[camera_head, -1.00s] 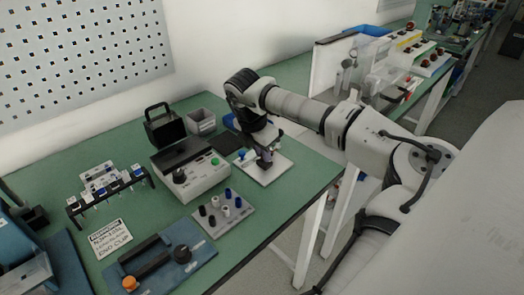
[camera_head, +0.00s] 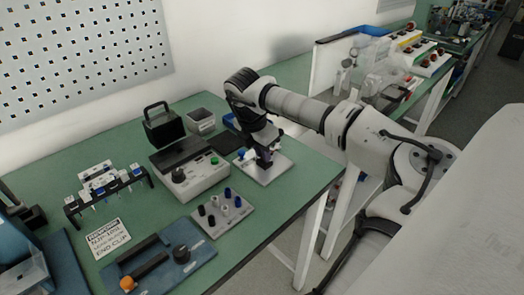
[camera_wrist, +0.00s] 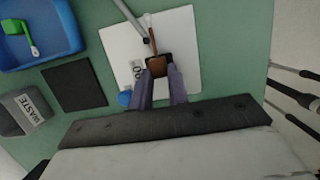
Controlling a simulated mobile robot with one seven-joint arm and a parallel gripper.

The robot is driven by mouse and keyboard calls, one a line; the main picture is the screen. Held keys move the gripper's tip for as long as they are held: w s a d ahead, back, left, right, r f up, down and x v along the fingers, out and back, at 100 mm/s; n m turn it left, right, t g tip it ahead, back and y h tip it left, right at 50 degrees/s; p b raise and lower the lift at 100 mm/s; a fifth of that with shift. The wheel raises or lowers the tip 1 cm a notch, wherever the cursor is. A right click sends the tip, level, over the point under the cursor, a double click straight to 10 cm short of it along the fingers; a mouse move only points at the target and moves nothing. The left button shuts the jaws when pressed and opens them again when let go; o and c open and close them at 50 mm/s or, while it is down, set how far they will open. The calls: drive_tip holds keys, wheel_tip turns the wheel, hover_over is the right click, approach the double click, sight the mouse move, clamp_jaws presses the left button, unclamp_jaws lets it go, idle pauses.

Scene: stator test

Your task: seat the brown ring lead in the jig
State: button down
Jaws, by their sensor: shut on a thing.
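My gripper (camera_wrist: 160,86) has its two purple fingers shut on the brown lead (camera_wrist: 153,42). In the wrist view the lead's brown body sits between the fingertips at a black block, and its thin end points up the picture to a small pale tip. The ring itself is too small to make out clearly. The jig appears to be the white plate (camera_wrist: 181,44) below, with a grey rod and a blue knob (camera_wrist: 125,98) on it. In the head view my gripper (camera_head: 265,161) is low over the white plate (camera_head: 282,169). Whether the lead touches the jig cannot be told.
A blue tray (camera_wrist: 70,45) with a green item, a dark pad (camera_wrist: 74,87) and a grey waste bin (camera_wrist: 24,111) lie left of the plate. In the head view a grey control box (camera_head: 190,171) and a block with coloured pegs (camera_head: 223,213) stand close by.

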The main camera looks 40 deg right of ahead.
drive_tip(key=shift+f+b, duration=0.65)
drive_tip(key=shift+b, duration=0.85)
idle(0.3)
drive_tip(key=c, duration=1.3)
unclamp_jaws()
drive_tip(key=shift+f, duration=0.1)
drive_tip(key=shift+s, duration=0.1)
